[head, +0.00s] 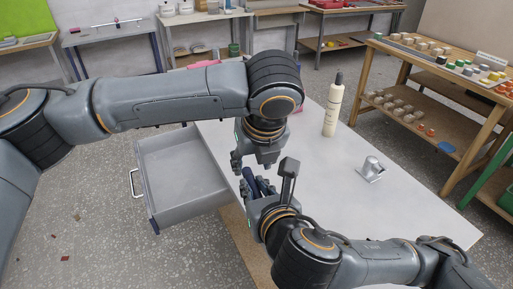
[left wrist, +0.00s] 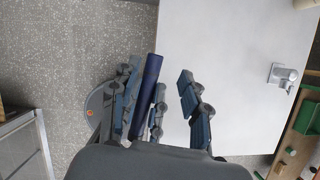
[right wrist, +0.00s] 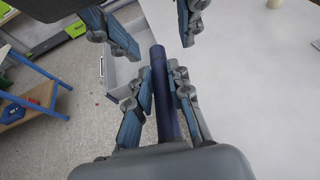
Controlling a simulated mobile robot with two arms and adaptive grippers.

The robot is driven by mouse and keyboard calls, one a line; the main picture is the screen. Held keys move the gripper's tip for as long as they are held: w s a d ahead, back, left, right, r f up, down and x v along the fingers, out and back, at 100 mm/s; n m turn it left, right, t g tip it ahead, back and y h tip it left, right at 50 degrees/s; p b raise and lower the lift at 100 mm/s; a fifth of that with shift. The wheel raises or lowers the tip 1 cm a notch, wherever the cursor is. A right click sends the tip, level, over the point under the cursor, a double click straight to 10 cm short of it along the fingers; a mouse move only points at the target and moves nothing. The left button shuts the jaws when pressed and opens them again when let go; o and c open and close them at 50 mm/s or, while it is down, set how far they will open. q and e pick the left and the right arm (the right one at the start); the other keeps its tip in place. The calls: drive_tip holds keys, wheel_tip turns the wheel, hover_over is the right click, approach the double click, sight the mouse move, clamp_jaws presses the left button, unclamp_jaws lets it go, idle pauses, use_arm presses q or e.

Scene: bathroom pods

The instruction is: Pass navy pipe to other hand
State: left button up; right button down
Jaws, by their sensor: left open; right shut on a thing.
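The navy pipe (head: 249,179) is held in my right gripper (head: 264,190) above the left edge of the table. In the right wrist view the pipe (right wrist: 160,85) stands between that gripper's two closed fingers, with its far end sticking out past them. My left gripper (head: 248,160) is open, just beyond and above the right one. Its fingers show at the top of the right wrist view, on either side of the pipe's far end. In the left wrist view the pipe (left wrist: 150,88) lies left of the right-hand finger; whether the left fingers touch it I cannot tell.
The white table (head: 410,205) carries a cream bottle (head: 332,112) with a dark top and a grey metal fitting (head: 372,168). An open grey drawer (head: 182,168) juts out left of the table. A wooden shelf (head: 440,85) with small parts stands at right.

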use_arm(q)
drive_tip(key=shift+x, duration=1.1)
drive_tip(key=shift+d, duration=0.1)
clamp_jaws()
use_arm(e)
drive_tip(key=c, duration=1.2)
unclamp_jaws()
drive_tip(key=shift+s+a, duration=0.1)
drive_tip(key=shift+o, duration=0.3)
